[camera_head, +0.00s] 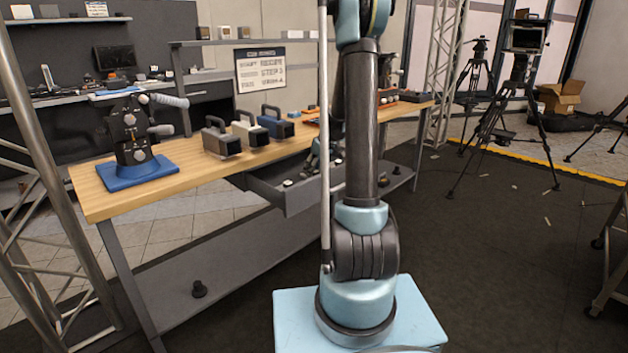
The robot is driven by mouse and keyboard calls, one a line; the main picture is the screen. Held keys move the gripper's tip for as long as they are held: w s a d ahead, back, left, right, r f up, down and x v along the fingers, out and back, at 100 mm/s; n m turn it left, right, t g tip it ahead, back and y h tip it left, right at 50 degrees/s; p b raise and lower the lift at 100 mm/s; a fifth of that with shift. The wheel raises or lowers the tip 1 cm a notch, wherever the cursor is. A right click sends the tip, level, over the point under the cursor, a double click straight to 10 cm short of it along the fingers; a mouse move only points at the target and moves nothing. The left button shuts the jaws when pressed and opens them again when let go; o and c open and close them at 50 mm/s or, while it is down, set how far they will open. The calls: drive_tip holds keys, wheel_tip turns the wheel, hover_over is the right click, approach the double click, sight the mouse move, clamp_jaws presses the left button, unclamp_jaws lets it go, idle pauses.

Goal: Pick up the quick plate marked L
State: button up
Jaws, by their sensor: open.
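No plate with a readable L shows in the head view. Small light pieces (288,183) lie in the open grey drawer (291,201) under the wooden bench, too small to identify. Part of the drawer is hidden behind my arm and a thin pale upright rod. My arm rises in front of the bench and leaves the top of the picture. My gripper is not clearly visible.
The wooden workbench (90,202) holds a dark device on a blue base (150,172) and grey (220,140), cream (250,130) and blue (277,122) handled blocks. Truss posts stand left and behind. Tripods (518,75) stand right; dark floor (490,270) between is mostly clear.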

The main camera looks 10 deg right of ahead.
clamp_jaws()
drive_tip(key=shift+r, duration=0.1)
